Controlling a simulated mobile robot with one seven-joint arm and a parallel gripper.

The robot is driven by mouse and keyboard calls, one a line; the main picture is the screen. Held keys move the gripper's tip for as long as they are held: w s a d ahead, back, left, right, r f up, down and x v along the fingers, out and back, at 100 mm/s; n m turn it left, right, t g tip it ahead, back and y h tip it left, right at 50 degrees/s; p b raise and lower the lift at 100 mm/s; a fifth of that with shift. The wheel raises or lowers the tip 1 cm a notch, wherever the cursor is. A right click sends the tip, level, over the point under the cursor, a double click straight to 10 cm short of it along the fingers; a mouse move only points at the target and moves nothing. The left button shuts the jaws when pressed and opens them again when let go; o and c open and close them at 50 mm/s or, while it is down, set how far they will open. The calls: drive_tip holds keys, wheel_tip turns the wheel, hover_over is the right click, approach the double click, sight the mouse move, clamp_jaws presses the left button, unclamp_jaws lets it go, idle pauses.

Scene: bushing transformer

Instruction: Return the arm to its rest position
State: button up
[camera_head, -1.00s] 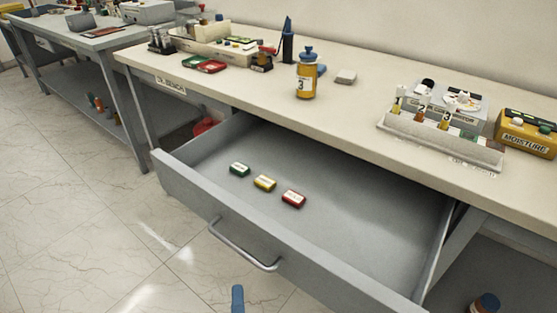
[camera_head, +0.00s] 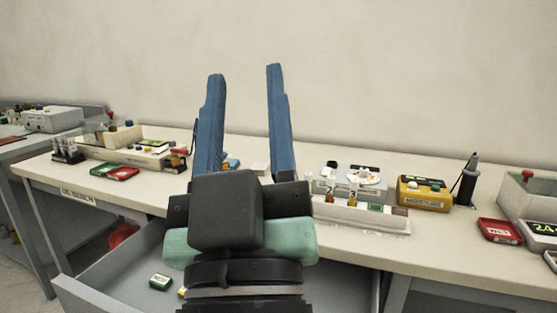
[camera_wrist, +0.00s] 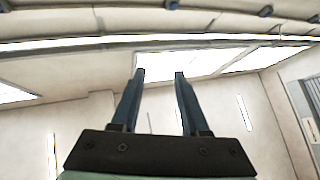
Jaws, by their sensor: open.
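My gripper (camera_head: 245,75) is raised in front of the bench in the head view, its two blue fingers pointing up and standing apart with nothing between them. Its dark body hides the middle of the bench and much of the open drawer. In the wrist view my gripper (camera_wrist: 159,73) is also open and empty, and it points toward the ceiling and its lit panels (camera_wrist: 180,64).
A tray of vials (camera_head: 362,214), a yellow moisture meter (camera_head: 424,194) and a dark stand (camera_head: 468,182) are on the right. The wall above is bare.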

drive_tip(key=s+d+r+m+h+p, duration=0.1)
drive_tip(key=r+p, duration=0.9)
drive_tip(key=r, duration=0.4)
drive_tip(key=s+d+r+m+t+p, duration=0.1)
drive_tip(key=s+r+m+p, duration=0.1)
drive_tip(key=r+p, duration=0.9)
wheel_tip(320, 180, up, 3)
drive_tip(key=shift+s+d+f+t+h, duration=0.1)
drive_tip(key=shift+s+d+t+h, duration=0.1)
drive_tip(key=shift+t+h, duration=0.15)
drive_tip(key=shift+f, duration=0.15)
